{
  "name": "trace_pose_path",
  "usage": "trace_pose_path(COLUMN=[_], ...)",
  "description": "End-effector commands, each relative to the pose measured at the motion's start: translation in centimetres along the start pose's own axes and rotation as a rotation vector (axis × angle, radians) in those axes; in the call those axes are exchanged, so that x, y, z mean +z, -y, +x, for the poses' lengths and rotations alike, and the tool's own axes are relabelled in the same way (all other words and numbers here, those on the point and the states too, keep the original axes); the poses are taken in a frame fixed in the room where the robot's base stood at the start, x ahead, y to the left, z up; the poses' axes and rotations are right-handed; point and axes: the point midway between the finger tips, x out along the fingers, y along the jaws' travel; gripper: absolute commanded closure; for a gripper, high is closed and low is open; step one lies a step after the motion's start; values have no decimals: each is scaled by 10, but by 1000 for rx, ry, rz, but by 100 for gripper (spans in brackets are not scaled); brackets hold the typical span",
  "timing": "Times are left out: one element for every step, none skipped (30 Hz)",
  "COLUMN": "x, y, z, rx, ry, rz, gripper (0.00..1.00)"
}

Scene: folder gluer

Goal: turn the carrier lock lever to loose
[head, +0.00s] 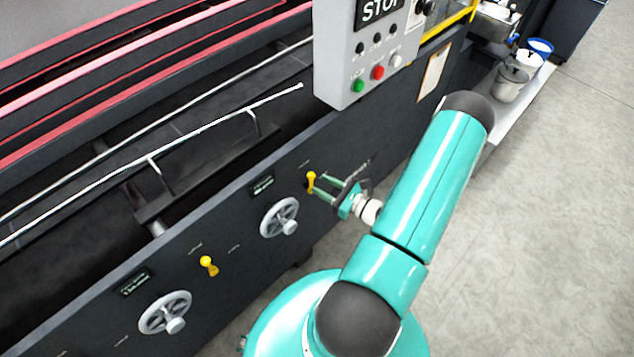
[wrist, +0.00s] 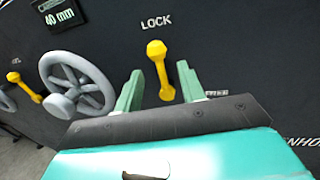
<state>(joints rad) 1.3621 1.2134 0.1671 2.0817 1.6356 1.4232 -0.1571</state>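A yellow lock lever (head: 311,181) is on the dark machine panel, to the right of a grey handwheel. In the wrist view the yellow lever (wrist: 160,70) stands nearly upright, its knob up, below the word LOCK. A partly hidden label sits at its lower right. My gripper (head: 328,187) is open in front of this lever. In the wrist view its two green fingers (wrist: 157,88) stand either side of the lever, with visible gaps. I cannot tell whether the fingertips reach as deep as the lever.
A grey handwheel (head: 280,217) is just left of the lever, under a small display (wrist: 64,16) reading 40 mm. A second yellow lever (head: 208,266) and second handwheel (head: 165,312) are further left. A grey control box (head: 345,75) overhangs above. Open floor (head: 530,220) lies right.

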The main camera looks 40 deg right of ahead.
Motion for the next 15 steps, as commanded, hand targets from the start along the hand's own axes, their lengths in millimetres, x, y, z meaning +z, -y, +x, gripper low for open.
trace_pose_path(x=[0,0,0,0,0,0,0,0,0,0,0,0,0,0,0], y=[-1,-1,-1,-1,-2,-2,-2,-2,-2,-2,-2,-2,-2,-2,-2], z=[9,13,18,21,23,26,27,28,29,30,30,30,30,30,30], rx=[1,1,2,2,1,0,0,0,0,0,0,-1,0,0,0], ry=[0,0,0,-1,-1,-1,-1,-1,-1,-1,-1,-1,-1,-1,-1], rz=[0,0,0,0,0,1,1,1,1,1,1,1,1,1,1], gripper=[60,60,60,60,60,60,60,60,60,60,60,60,60,60,60])
